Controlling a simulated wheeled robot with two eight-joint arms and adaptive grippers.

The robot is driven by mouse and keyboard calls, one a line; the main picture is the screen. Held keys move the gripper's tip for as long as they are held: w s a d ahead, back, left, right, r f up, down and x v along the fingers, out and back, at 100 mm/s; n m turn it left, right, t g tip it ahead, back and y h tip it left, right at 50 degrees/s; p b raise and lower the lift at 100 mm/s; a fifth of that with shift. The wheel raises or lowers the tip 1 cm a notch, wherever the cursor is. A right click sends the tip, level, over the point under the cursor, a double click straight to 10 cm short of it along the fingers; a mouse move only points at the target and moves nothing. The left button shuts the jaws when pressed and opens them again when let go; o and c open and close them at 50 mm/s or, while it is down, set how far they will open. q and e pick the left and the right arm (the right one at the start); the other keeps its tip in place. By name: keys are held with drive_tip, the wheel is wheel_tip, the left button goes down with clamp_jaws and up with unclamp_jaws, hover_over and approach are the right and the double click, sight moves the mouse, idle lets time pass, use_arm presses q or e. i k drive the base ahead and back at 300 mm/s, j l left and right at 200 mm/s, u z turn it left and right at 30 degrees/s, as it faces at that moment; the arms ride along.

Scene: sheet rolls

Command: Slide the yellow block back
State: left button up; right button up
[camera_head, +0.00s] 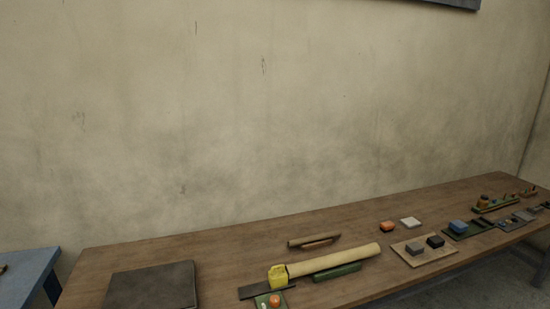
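The yellow block (278,276) stands on the wooden table (225,249), near the front edge at the lower middle of the head view. It is at the left end of a long pale roll (334,260) and appears to touch it or nearly so. A dark flat strip (254,292) lies beside the block, and a green piece with an orange round object (274,300) is just in front of it. Neither of my grippers shows in this view.
A dark square slab (152,287) lies at the table's left. A board with dark blocks (418,258) and other small items are to the right. A wall stands behind.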

sight(277, 277)
drive_tip(key=i+j, duration=0.4)
drive_tip(key=i, duration=0.15)
drive_tip(key=i+j, duration=0.4)
drive_tip(key=i, duration=0.15)
drive_tip(key=z, duration=0.05)
